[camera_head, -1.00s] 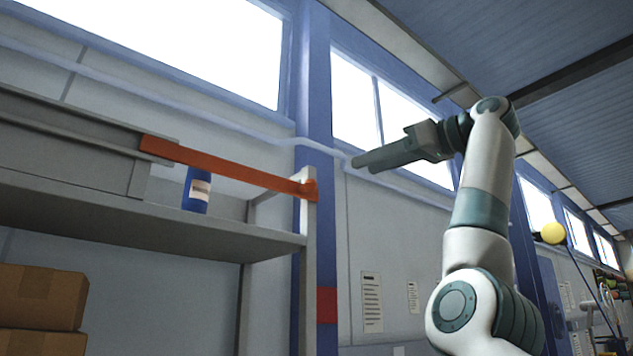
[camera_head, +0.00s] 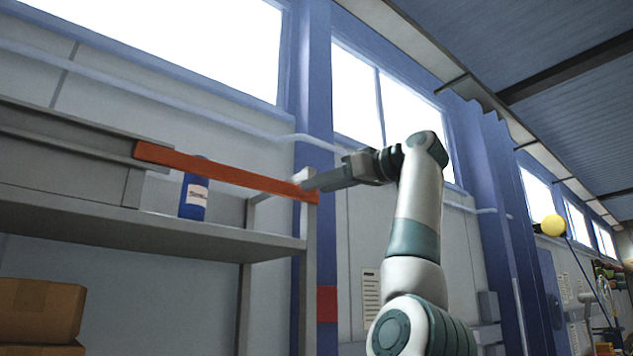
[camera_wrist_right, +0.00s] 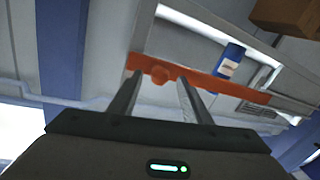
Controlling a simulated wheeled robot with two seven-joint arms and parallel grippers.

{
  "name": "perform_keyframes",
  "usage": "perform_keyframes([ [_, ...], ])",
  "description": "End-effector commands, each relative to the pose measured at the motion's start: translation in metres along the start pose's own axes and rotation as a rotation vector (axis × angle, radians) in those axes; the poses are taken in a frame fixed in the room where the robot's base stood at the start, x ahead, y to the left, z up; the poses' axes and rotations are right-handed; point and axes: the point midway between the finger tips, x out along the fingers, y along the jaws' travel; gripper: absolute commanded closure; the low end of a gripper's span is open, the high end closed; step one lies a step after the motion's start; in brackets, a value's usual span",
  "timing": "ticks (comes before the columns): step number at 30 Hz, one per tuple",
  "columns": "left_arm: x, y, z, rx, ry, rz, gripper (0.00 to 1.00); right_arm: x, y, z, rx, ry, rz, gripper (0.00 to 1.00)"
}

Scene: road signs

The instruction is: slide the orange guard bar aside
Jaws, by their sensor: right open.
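The orange guard bar (camera_head: 220,170) runs across the front of a grey shelf (camera_head: 150,226), from a grey panel at the left to the shelf's right post. In the right wrist view the bar (camera_wrist_right: 215,83) crosses ahead of the fingers, with a round orange knob (camera_wrist_right: 163,75) on it. My right gripper (camera_head: 308,186) is at the bar's right end; in the wrist view its two fingers (camera_wrist_right: 160,88) are apart, with the knob between and just beyond their tips. Contact cannot be told. My left gripper is not in view.
A blue bottle with a white label (camera_head: 194,196) stands on the shelf behind the bar. Cardboard boxes (camera_head: 40,310) are at the lower left. A blue pillar (camera_head: 316,80) rises behind the shelf's right post. The space right of the post is mostly open.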

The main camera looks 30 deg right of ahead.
Motion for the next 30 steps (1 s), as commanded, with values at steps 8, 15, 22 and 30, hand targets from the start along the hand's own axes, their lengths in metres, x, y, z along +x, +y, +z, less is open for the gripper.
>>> perform_keyframes([
  [8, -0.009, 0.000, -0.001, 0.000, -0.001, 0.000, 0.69, 0.020, 0.000, -0.001, 0.000, 0.000, -0.001, 0.56],
  [15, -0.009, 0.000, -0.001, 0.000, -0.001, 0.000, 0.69, 0.021, 0.000, 0.000, 0.000, 0.000, -0.001, 0.56],
  [22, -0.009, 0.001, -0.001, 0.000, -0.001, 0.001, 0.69, 0.020, 0.000, 0.000, 0.000, 0.000, -0.001, 0.96],
  [30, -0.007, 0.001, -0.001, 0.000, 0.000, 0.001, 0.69, 0.021, -0.004, 0.000, -0.001, 0.000, -0.001, 1.00],
])
